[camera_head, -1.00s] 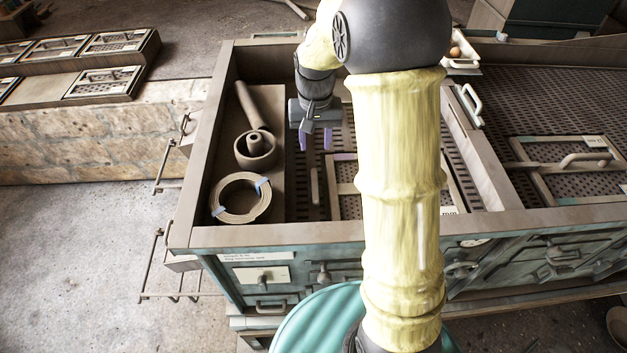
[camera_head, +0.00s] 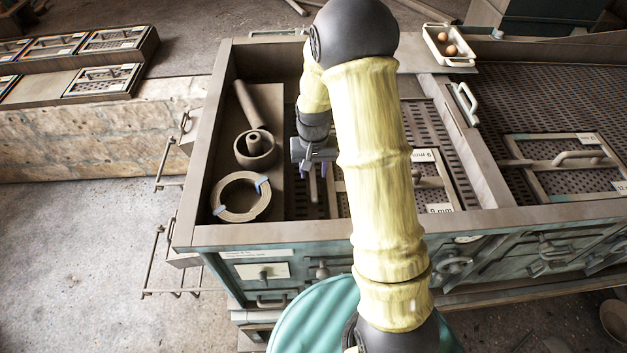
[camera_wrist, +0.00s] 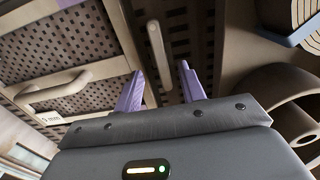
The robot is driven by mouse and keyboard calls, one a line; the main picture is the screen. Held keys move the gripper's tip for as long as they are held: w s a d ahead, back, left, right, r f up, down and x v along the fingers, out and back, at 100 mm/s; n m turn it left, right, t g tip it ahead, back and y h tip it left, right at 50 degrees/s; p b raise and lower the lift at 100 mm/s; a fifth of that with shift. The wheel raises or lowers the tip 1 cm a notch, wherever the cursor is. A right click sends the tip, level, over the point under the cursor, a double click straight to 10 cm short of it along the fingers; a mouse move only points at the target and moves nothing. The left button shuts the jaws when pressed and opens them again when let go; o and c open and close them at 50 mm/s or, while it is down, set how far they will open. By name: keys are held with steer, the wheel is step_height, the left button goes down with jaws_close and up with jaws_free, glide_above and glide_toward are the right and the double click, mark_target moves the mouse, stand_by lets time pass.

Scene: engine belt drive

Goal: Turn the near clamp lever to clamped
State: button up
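A slim upright-looking lever (camera_head: 313,190), which I take to be the near clamp lever, lies in the bench recess between the coil side and the perforated plate. In the wrist view the lever (camera_wrist: 156,48) shows as a pale rounded bar ahead of the fingers, between them in the picture and apart from them. My gripper (camera_head: 316,168) hangs just behind the lever in the head view; its purple fingers (camera_wrist: 160,88) are spread and empty. The framed plate with a "9 mm" label (camera_head: 440,208) is partly hidden by my arm. A second clamp lever cannot be made out.
Left of the lever are a coiled ring (camera_head: 240,213), a round cup-like part (camera_head: 256,165) and a cylinder (camera_head: 246,105). The bench's front rim (camera_head: 300,234) borders the recess. A tray with eggs (camera_head: 436,48) stands at the back. Another handled plate (camera_head: 560,180) lies right.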

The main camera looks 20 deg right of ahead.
mark_target(313, 186)
steer(key=shift+f+p, duration=0.75)
steer(key=shift+f, duration=2.45)
steer(key=shift+c, duration=0.2)
jaws_close()
